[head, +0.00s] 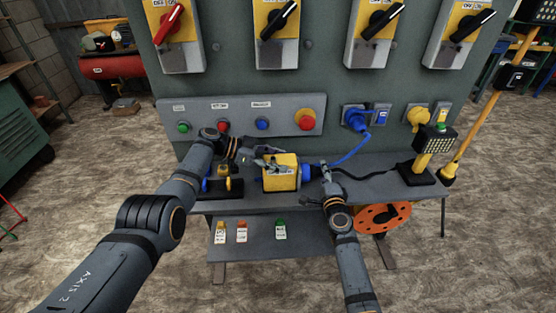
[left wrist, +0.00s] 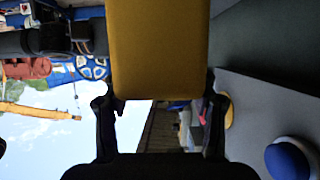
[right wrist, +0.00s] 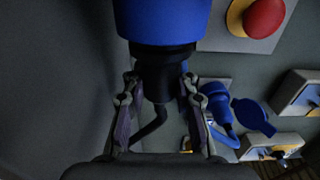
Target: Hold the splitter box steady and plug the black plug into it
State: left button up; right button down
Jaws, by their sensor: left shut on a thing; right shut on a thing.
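The yellow splitter box (head: 281,175) stands on the grey bench shelf, with a blue socket (head: 306,171) on its right side. My left gripper (head: 268,160) is shut on the box, whose yellow body (left wrist: 160,50) fills the space between the fingers in the left wrist view. My right gripper (head: 326,174) is shut on the black plug (right wrist: 163,75), just right of the blue socket. In the right wrist view the plug meets a large blue cylinder (right wrist: 165,20) end-on; how deep it sits is hidden. A black cable (head: 375,175) trails right from the plug.
A work lamp (head: 436,142) stands on the shelf's right end. A blue cable (head: 352,155) hangs from the panel's blue plug (head: 355,118) towards the box. An orange reel (head: 383,217) sits below right. A button panel (head: 240,116) is behind. Several tags hang at the front.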

jog(key=shift+a, duration=0.15)
jog(key=c, duration=1)
grip_release()
jog(key=shift+w+d, duration=0.15)
jog(key=shift+d, duration=4.35)
pick_arm(q)
jog(key=o, duration=1.8)
jog(key=shift+c, duration=0.2)
